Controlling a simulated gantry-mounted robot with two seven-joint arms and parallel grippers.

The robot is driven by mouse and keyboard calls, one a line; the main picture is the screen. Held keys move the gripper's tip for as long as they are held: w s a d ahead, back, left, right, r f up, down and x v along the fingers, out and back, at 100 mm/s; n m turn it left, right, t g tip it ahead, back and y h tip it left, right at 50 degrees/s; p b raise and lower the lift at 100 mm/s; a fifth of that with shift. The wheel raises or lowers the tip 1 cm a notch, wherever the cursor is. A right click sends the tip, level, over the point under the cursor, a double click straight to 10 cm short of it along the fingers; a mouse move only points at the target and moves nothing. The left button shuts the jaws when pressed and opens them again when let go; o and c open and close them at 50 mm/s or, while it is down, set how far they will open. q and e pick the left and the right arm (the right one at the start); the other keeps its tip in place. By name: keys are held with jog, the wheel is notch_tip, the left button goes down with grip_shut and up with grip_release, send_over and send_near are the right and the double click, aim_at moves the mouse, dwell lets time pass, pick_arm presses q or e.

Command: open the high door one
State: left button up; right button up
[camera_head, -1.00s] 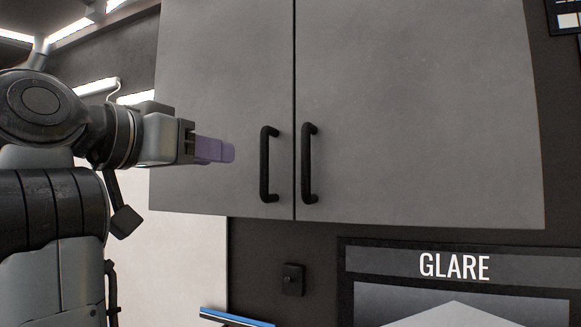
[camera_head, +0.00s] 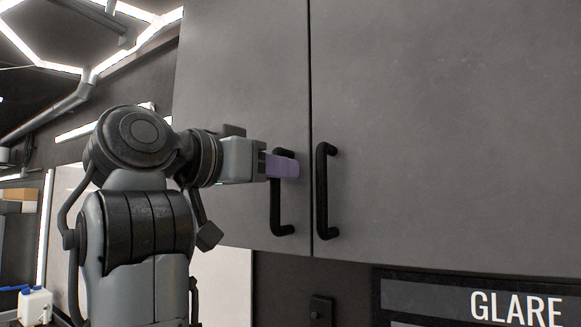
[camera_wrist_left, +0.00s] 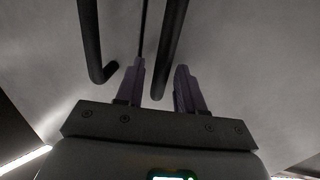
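A grey two-door high cabinet fills the head view, with a left door (camera_head: 245,70) and a right door (camera_head: 440,120), both shut. The left door has a black bar handle (camera_head: 276,215) and the right door another (camera_head: 321,190). My left gripper (camera_head: 284,167), with purple fingers, is at the upper part of the left door's handle and hides some of it. In the left wrist view the gripper (camera_wrist_left: 158,85) is open, its fingers apart. One handle (camera_wrist_left: 171,45) runs down into the gap between them; the other handle (camera_wrist_left: 90,45) is outside. My right gripper is not in view.
Below the cabinet are a dark wall with a small black fitting (camera_head: 321,310) and a panel reading GLARE (camera_head: 515,307). A white container (camera_head: 35,305) stands at the lower left. The space in front of the right door is clear.

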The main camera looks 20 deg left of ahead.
pick_arm(q)
jog(key=shift+w+d, duration=0.15)
jog(key=shift+w, duration=0.25)
jog(key=shift+c, duration=0.5)
grip_shut()
